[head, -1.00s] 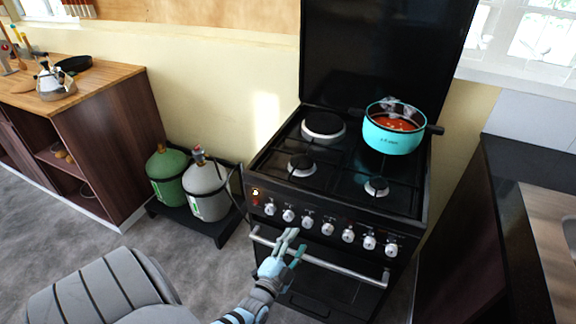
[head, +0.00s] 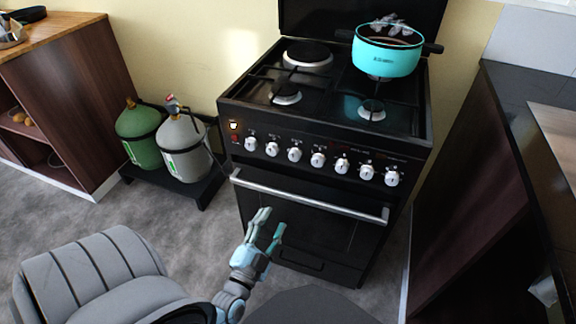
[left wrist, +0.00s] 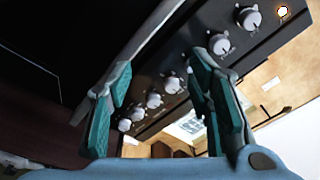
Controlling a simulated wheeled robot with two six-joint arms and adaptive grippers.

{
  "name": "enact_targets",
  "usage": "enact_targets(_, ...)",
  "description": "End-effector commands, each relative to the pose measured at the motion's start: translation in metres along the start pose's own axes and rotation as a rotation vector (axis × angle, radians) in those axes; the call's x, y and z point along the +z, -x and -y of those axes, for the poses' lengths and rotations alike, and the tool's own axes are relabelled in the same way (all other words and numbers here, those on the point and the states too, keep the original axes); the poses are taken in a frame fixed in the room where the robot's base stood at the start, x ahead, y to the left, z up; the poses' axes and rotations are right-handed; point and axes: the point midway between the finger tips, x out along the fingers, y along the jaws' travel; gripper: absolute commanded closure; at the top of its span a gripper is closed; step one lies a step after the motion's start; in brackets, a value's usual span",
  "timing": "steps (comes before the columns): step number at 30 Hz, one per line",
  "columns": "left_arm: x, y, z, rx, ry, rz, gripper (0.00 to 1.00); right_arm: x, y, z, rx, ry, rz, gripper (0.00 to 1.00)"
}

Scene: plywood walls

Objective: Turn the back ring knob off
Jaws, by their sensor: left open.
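The black stove (head: 325,110) has a row of several white knobs along its front panel, including a middle knob (head: 318,160) and the rightmost knob (head: 391,178). I cannot tell which knob belongs to the back ring. A turquoise pot (head: 386,52) with steam above it sits on the back right ring. My left gripper (head: 264,228) is open and empty, in front of the oven door and below the handle and knobs. In the left wrist view its two teal fingers (left wrist: 160,105) are spread, with several knobs (left wrist: 172,85) beyond them. My right gripper is not in view.
The silver oven handle (head: 305,198) runs across the stove front below the knobs. Green (head: 140,135) and grey (head: 183,145) gas cylinders stand on a low black stand to the left. A dark counter (head: 520,115) is at the right.

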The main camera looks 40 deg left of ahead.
Motion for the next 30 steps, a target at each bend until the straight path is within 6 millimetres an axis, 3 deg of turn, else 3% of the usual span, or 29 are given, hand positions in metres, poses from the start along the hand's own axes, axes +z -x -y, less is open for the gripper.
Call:
enact_targets(1, 0.025, 0.003, -0.03, -0.036, 0.07, -0.026, 0.53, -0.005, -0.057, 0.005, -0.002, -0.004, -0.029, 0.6)
enact_targets(3, 0.023, 0.003, -0.033, -0.088, 0.197, -0.067, 0.53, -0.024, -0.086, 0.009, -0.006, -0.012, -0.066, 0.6)
enact_targets(6, 0.009, 0.002, -0.022, -0.151, 0.394, -0.133, 0.53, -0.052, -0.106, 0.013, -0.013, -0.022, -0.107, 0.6)
enact_targets(8, -0.009, 0.001, -0.005, -0.184, 0.531, -0.185, 0.53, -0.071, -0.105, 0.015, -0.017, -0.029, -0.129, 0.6)
enact_targets(9, -0.028, -0.001, 0.015, -0.2, 0.616, -0.216, 0.53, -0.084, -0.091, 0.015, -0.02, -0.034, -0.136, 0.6)
enact_targets(11, -0.043, -0.004, 0.03, -0.205, 0.71, -0.239, 0.53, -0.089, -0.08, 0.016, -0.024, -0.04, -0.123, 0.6)
enact_targets(16, -0.046, -0.027, 0.036, -0.198, 0.745, -0.238, 0.53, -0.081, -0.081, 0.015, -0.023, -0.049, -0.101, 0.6)
enact_targets(24, -0.057, -0.102, 0.055, -0.198, 0.74, -0.238, 0.53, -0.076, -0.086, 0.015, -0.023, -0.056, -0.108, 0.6)
enact_targets(30, -0.061, -0.135, 0.063, -0.197, 0.74, -0.234, 0.53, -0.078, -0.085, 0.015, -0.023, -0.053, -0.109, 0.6)
